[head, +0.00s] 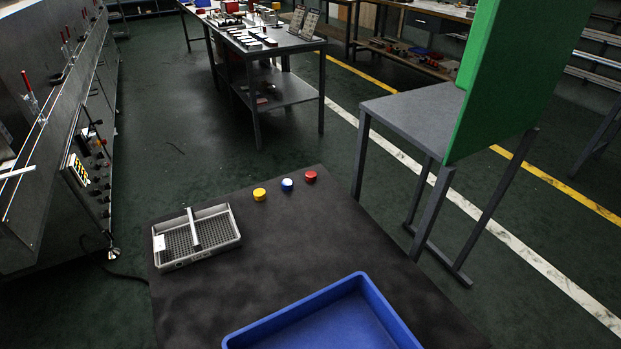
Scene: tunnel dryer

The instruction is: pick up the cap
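Three small round caps stand apart in a slanting row near the far edge of the dark table (290,235). The yellow cap (260,195) is at the left, the blue cap (287,185) with a pale top is in the middle, and the red cap (310,177) is at the right. The frame does not show which one the task means. My gripper is not in view.
A grey mesh tray (205,255) with a bar across it lies at the table's left. A blue bin (372,290) stands at the front, cut off below. A grey stand with a green panel (525,75) rises at the right. The table's middle is clear.

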